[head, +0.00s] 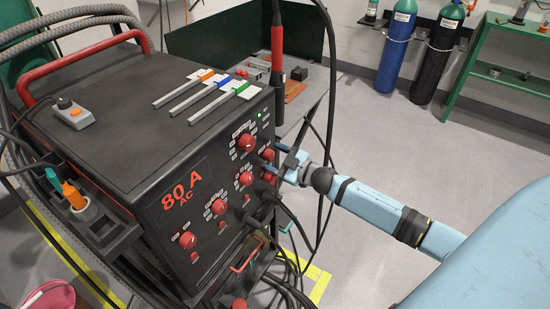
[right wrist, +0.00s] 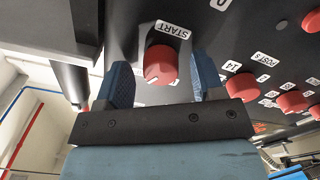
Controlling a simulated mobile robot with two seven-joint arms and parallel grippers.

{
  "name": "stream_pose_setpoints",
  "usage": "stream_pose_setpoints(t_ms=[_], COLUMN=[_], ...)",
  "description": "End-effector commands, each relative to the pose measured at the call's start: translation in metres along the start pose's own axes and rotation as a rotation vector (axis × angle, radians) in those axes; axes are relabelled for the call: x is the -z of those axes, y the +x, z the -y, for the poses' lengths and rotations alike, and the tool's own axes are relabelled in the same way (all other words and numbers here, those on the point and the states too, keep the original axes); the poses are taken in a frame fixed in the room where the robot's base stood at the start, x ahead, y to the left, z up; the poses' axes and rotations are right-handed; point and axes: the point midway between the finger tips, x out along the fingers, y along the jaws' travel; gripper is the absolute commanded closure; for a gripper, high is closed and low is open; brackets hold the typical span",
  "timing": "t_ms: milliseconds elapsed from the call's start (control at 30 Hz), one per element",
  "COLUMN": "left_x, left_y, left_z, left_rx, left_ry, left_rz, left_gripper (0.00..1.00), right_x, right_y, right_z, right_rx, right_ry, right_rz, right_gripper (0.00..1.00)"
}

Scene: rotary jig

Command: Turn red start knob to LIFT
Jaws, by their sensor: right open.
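The red start knob (right wrist: 160,64) shows in the right wrist view with a START label (right wrist: 174,29), upside down, beside it. A pale pointer mark is on the knob's lower left part. My right gripper (right wrist: 164,78) is open, with one blue finger on each side of the knob and a visible gap to both. The knob is not gripped. I cannot read a LIFT mark. In the head view my right gripper (head: 270,162) is at the right side of the black machine's front panel and partly covers the knobs there. My left gripper is not in view.
The black machine (head: 135,115) carries other red knobs, such as one at the panel's top (head: 246,142). Black cables (head: 318,180) hang close to my right gripper. A red-handled torch (head: 277,48) stands behind. Grey floor (head: 400,150) is clear to the right.

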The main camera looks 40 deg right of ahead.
Motion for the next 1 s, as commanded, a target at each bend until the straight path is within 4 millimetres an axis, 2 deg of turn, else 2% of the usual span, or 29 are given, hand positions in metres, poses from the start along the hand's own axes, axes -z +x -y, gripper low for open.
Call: stream_pose_setpoints(t_ms=[233, 433, 767, 1000], left_x=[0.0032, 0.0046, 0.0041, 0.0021], left_y=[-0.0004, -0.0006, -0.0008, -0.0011], left_z=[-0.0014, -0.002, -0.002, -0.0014], left_rx=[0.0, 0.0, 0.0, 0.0], left_ry=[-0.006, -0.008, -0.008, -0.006], left_rz=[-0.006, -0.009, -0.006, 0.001], left_gripper=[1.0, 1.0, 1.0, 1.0], right_x=[-0.0001, -0.0001, 0.0, 0.0004], right_y=[0.0004, 0.0002, 0.0001, 0.0], right_z=[0.0003, 0.0003, 0.0, -0.0003], right_rx=[0.0, 0.0, 0.0, 0.0], right_ry=[0.0, 0.0, -0.031, -0.159], right_rz=[0.0, 0.0, 0.001, 0.001], right_gripper=[0.4, 0.86, 0.87, 0.87])
